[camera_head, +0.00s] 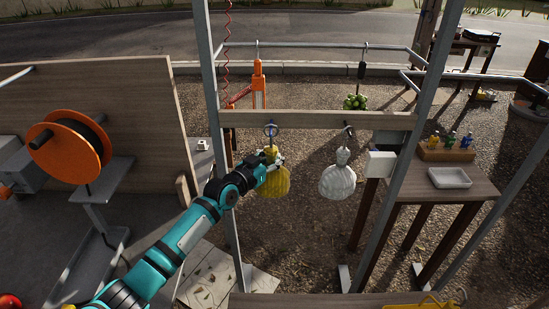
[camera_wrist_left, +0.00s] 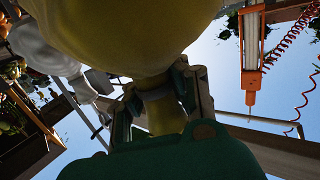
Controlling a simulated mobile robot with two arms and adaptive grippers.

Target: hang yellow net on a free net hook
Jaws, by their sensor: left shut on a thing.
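The yellow net (camera_head: 275,184) hangs full and rounded from my left gripper (camera_head: 272,164), which is shut on its neck. In the left wrist view the yellow net (camera_wrist_left: 125,35) fills the top middle, with its neck between the fingers (camera_wrist_left: 165,105). The left net hook (camera_head: 270,130) on the wooden crossbar is directly above the gripper, close to the net's top. I cannot tell whether the net's loop is around this hook. The right net hook (camera_head: 348,130) bears a white net (camera_head: 338,180). My right gripper is not in view.
The wooden crossbar (camera_head: 310,120) spans two metal posts. Behind it hang an orange tool (camera_head: 258,85) and green fruit (camera_head: 355,101). A white box (camera_head: 380,164) is at the right post. A table with a white tray (camera_head: 450,178) stands right. An orange reel (camera_head: 68,153) is left.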

